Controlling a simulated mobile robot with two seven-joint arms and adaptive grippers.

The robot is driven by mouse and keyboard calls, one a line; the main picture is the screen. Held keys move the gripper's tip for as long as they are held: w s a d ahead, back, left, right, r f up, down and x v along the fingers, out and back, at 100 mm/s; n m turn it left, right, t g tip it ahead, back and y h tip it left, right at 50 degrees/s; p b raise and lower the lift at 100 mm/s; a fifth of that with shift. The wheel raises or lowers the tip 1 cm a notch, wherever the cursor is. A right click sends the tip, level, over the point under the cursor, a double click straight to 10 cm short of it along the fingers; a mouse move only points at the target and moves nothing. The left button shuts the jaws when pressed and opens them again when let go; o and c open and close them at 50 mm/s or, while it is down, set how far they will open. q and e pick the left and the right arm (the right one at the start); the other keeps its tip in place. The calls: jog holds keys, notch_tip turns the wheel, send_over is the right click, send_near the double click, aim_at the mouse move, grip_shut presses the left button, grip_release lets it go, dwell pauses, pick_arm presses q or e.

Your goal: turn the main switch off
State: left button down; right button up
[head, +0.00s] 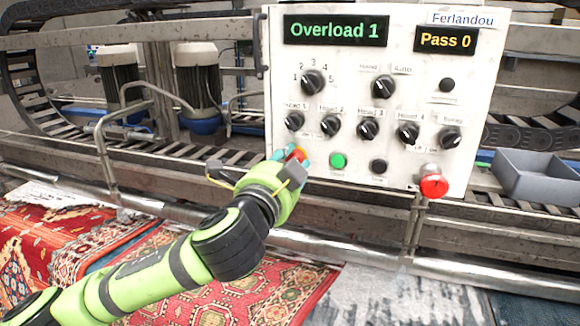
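The white control panel (350,95) stands upright in front of me. A small red-orange control (297,153) shows at its lower left edge, partly hidden by my gripper; its label is not visible. My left gripper (292,157) is at this control, with a teal fingertip seen on either side of it. I cannot tell whether the fingers press on it. A larger red round knob (433,186) sticks out at the panel's lower right, apart from my gripper. Which one is the main switch is not readable. My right gripper is not in view.
The panel carries several black knobs (377,88), a green button (338,161) and a black button (378,166). Its displays read "Overload 1" (335,30) and "Pass 0" (446,40). A grey bin (538,178) stands at right. Metal rails (350,248) and rugs (60,245) lie below.

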pick_arm(q)
jog(key=shift+r+n+b, duration=0.1)
jog(key=shift+n+b, duration=1.45)
jog(key=shift+n, duration=5.95)
jog(key=c, duration=1.1)
grip_release()
jog(key=shift+o, duration=0.9)
jog(key=shift+w, duration=0.1)
